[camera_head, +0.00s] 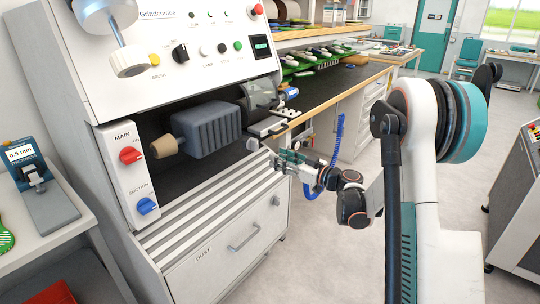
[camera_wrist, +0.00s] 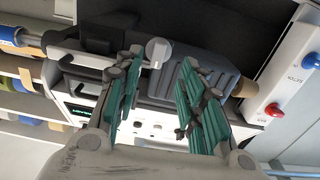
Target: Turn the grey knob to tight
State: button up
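The grey knob (camera_wrist: 158,52) shows in the wrist view as a light round cap with a flat grip. It lies just beyond the gap between my fingertips, slightly left of its middle. A small pale knob also shows in the head view (camera_head: 252,144), just left of my gripper. My gripper (camera_wrist: 160,64) is open and empty, its green-padded fingers spread to either side of the knob's line. In the head view my gripper (camera_head: 284,160) is at the machine's front edge, pointing left. I cannot read any tight marking or the knob's setting.
The blue-grey motor housing (camera_head: 208,128) is behind and left of the knob. A side panel (camera_head: 127,172) bears a red switch (camera_head: 130,155) and a blue switch (camera_head: 147,206). Open floor lies right.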

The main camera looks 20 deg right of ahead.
jog(key=shift+v, duration=1.25)
jog(key=shift+a, duration=0.1)
